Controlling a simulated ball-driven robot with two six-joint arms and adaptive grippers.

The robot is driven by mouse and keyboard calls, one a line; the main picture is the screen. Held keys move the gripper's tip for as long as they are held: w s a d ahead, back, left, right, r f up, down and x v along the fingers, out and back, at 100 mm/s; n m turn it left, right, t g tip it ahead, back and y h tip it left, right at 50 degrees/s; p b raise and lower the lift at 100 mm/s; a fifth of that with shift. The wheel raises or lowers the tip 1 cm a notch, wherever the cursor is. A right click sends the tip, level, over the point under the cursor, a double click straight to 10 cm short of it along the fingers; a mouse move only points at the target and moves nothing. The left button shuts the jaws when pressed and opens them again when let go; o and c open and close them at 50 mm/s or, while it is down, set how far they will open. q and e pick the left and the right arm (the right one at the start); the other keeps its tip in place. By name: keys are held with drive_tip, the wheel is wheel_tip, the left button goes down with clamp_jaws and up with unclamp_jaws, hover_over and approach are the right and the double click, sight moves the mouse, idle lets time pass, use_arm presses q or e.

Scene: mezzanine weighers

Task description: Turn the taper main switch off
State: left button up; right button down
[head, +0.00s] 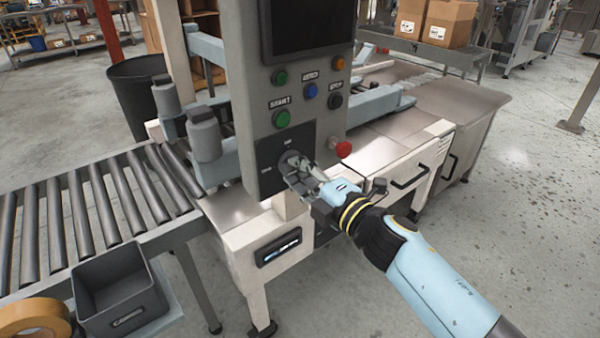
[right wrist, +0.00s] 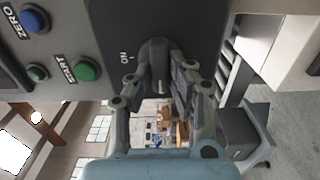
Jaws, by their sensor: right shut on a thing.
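The taper main switch is a dark rotary knob on a black plate (head: 268,170) low on the grey control panel (head: 250,95). My right gripper (head: 298,168) reaches it from the right and is shut on the knob. In the right wrist view the grey knob (right wrist: 157,58) sits between the two fingers of the right gripper (right wrist: 160,88). An ON mark shows on the plate beside the knob. The fingers partly hide the knob, and I cannot tell which mark it points to. My left gripper is not in view.
Above the switch are a green START button (head: 282,119), a blue button (head: 310,90) and a black button (head: 335,101). A red mushroom button (head: 343,149) juts out close to my right gripper. A roller conveyor (head: 90,215) and a grey bin (head: 120,295) stand left.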

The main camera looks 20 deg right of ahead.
drive_tip(key=shift+f, duration=0.15)
idle(0.3)
drive_tip(key=c, duration=1.2)
unclamp_jaws()
drive_tip(key=shift+c, duration=0.2)
drive_tip(key=v, duration=1.2)
